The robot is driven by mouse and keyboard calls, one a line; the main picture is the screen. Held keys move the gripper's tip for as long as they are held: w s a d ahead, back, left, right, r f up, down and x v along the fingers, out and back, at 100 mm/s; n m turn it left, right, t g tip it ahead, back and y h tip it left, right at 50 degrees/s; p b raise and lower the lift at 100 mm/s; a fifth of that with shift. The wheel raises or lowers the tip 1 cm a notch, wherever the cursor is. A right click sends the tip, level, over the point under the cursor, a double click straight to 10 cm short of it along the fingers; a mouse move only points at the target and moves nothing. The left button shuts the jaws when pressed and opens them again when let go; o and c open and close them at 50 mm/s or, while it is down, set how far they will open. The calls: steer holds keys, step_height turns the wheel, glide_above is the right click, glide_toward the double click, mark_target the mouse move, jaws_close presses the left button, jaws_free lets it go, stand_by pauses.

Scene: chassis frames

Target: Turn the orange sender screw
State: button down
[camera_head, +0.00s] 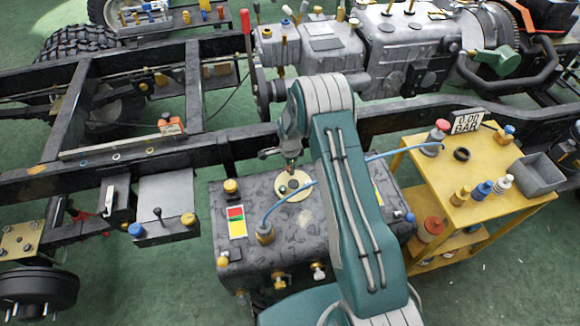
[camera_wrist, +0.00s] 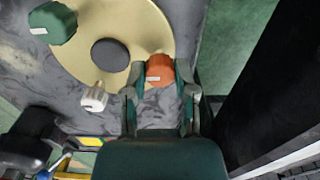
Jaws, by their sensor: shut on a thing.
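The orange sender screw (camera_wrist: 159,71) shows in the wrist view at the edge of a round cream plate (camera_wrist: 100,18) on the dark tank (camera_wrist: 45,85). My gripper (camera_wrist: 160,80) has one finger on each side of the screw and is shut on it. In the head view my gripper (camera_head: 291,166) reaches down to the cream plate (camera_head: 296,196) on the tank (camera_head: 240,258). The screw is too small or hidden to make out there. A green knob (camera_wrist: 52,23), a dark round cap (camera_wrist: 110,54) and a white fitting (camera_wrist: 94,97) are also on or beside the plate.
A black chassis rail (camera_head: 230,150) runs just behind the tank. A yellow cart (camera_head: 490,215) with several fittings and a grey bin (camera_head: 536,172) stands to the right. A blue hose (camera_head: 285,197) loops over the tank top.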

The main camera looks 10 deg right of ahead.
steer(key=n, duration=0.3)
steer(key=shift+n, duration=0.4)
steer(key=n, duration=0.4)
steer(key=shift+n, duration=0.3)
steer(key=n, duration=0.3)
steer(key=shift+n, duration=2.2)
steer(key=shift+c, duration=2)
jaws_free()
steer(key=shift+w, duration=0.1)
steer(key=shift+a, duration=0.1)
steer(key=shift+r, duration=0.1)
